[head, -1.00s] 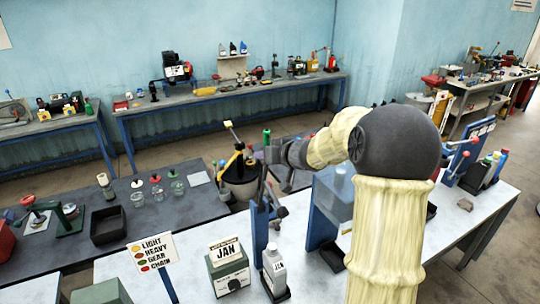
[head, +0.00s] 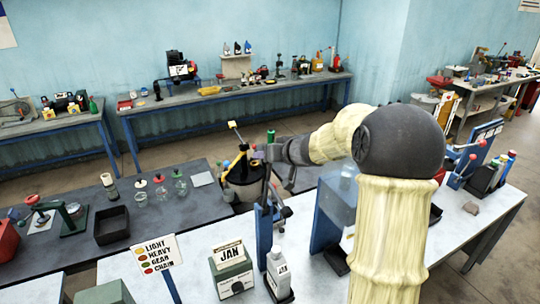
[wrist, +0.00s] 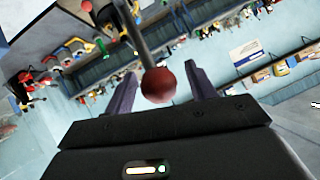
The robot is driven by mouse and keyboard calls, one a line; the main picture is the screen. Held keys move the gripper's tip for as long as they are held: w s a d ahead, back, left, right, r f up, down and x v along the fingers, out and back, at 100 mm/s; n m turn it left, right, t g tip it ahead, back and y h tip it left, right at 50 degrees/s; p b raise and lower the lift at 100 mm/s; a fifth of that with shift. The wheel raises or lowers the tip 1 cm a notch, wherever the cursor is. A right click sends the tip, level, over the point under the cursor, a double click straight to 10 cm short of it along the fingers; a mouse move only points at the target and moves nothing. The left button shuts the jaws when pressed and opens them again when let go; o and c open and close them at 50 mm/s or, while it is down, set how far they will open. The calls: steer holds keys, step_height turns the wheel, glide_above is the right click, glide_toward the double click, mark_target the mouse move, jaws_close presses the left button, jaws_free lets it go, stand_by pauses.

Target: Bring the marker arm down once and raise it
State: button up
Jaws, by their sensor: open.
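The marker arm appears to be the lever on a blue upright stand (head: 264,234) on the white bench, with a white bottle (head: 279,269) at its foot; which part moves is hard to tell. My gripper (head: 262,155) is above and behind the stand's top in the head view, its fingers too small to read there. In the wrist view my gripper (wrist: 160,85) has its two fingers apart. A red ball knob (wrist: 160,84) on a dark rod (wrist: 139,38) shows between them, with a gap on each side.
A grey box with a JAN card (head: 231,253) and a colour-key sign (head: 154,254) stand left of the stand.

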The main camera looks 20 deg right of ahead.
steer(key=shift+d+r, duration=0.1)
steer(key=shift+r, duration=0.05)
steer(key=shift+s+d+r, duration=0.2)
steer(key=shift+s+r, duration=0.1)
steer(key=shift+s, duration=0.2)
steer(key=v, duration=1.6)
steer(key=shift+b, duration=0.35)
